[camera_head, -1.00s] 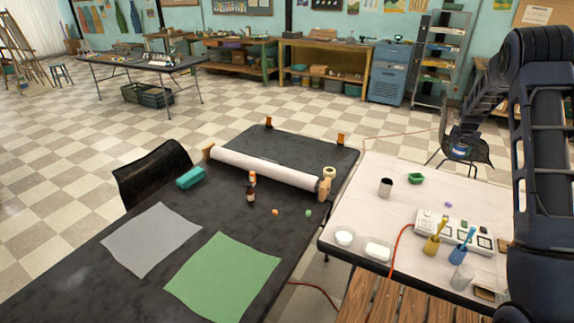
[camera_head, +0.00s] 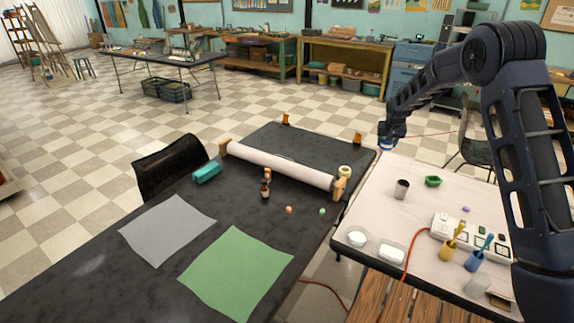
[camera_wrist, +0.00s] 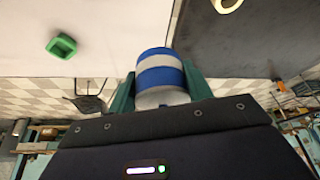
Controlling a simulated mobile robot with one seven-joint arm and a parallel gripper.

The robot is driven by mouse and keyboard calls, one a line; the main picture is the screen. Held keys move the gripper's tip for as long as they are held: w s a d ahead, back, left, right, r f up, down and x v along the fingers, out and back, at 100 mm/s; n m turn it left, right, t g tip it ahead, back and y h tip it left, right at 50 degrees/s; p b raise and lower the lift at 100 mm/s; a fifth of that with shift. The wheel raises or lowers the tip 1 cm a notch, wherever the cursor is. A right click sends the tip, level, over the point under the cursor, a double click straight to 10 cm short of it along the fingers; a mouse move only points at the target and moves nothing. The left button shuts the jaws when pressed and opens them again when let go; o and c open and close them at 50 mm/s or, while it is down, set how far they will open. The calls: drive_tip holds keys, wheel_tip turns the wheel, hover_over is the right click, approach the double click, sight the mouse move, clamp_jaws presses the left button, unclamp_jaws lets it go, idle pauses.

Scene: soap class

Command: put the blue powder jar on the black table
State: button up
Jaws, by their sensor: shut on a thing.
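The blue powder jar (camera_wrist: 161,72) is blue with a white band and sits between the two fingers of my gripper (camera_wrist: 160,88) in the wrist view. My gripper is shut on it. In the head view my gripper (camera_head: 390,136) is raised above the far left corner of the white table, and the small blue and white jar (camera_head: 387,148) shows just beneath it. The black table (camera_head: 90,262) is to the left, with a grey sheet (camera_head: 168,229) and a green sheet (camera_head: 237,272) lying on it.
A paper roll (camera_head: 280,166), a brown bottle (camera_head: 265,188) and a teal block (camera_head: 207,171) are on the black table. The white table (camera_head: 385,215) holds a dark cup (camera_head: 401,189), a green bowl (camera_head: 433,181) and a power strip (camera_head: 468,235). The black table's near left part is bare.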

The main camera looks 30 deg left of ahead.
drive_tip(key=s+a+n+y, duration=0.1)
drive_tip(key=s+a+n, duration=0.2)
drive_tip(key=s+a, duration=1.05)
drive_tip(key=n+g+y, duration=0.1)
drive_tip(key=n+g, duration=0.1)
drive_tip(key=n, duration=0.2)
hover_over(296, 195)
drive_tip(key=d, duration=0.1)
drive_tip(key=shift+t, duration=0.3)
drive_tip(key=f, duration=1.9)
drive_tip(key=shift+s+d+f, duration=0.2)
drive_tip(key=shift+s+f, duration=0.1)
drive_tip(key=shift+s, duration=0.05)
drive_tip(key=shift+f, duration=0.15)
drive_tip(key=o, duration=1.5)
drive_tip(key=v, duration=1.2)
drive_tip(key=shift+d, duration=0.1)
